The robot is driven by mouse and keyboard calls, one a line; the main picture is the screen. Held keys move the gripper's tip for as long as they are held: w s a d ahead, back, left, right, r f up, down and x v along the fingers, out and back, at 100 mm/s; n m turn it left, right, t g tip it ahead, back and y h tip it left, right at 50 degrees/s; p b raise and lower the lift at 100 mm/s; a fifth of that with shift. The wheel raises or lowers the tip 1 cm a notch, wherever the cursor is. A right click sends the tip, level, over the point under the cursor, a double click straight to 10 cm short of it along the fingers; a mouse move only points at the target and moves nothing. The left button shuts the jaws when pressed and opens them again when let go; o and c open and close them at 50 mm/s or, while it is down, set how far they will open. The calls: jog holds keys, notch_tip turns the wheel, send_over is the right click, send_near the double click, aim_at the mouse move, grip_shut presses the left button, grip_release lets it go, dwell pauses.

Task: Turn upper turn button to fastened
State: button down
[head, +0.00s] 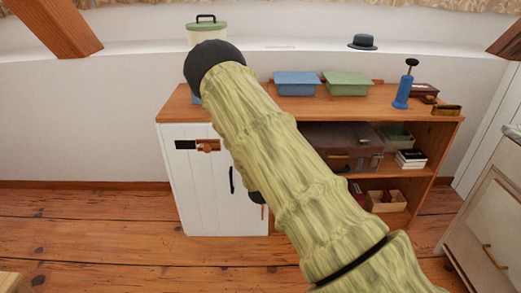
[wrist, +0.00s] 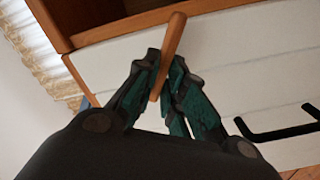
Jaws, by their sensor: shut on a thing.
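The upper turn button (wrist: 172,50) is a slim orange-brown wooden bar in the wrist view. My gripper (wrist: 165,75) is shut on it, a finger on each side. The bar lies mostly over the white door (wrist: 225,60), roughly crosswise to the door's edge and somewhat tilted. Its far end overlaps the wooden cabinet frame (wrist: 120,25) in the picture; I cannot tell if it touches. A black door handle (wrist: 275,130) is to the right. In the head view my arm hides the gripper and the upper button. A small orange strip (head: 263,212) shows low at the edge of the white door (head: 200,205).
A dark plate with a brown piece (head: 207,146) sits high on the door. Blue (head: 297,88) and green (head: 346,90) boxes and a blue pump-like item (head: 403,93) stand on the cabinet top. Open shelves are at right.

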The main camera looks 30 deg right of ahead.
jog(key=shift+a+f+n, duration=0.1)
jog(key=shift+f+n, duration=0.1)
jog(key=shift+n, duration=1.25)
jog(key=shift+a+f+n, duration=0.1)
jog(key=shift+f+n, duration=0.1)
jog(key=shift+n, duration=1.25)
jog(key=shift+d, duration=0.1)
jog(key=c, duration=1.5)
grip_release()
jog(key=v, duration=1.2)
jog(key=shift+d, duration=0.1)
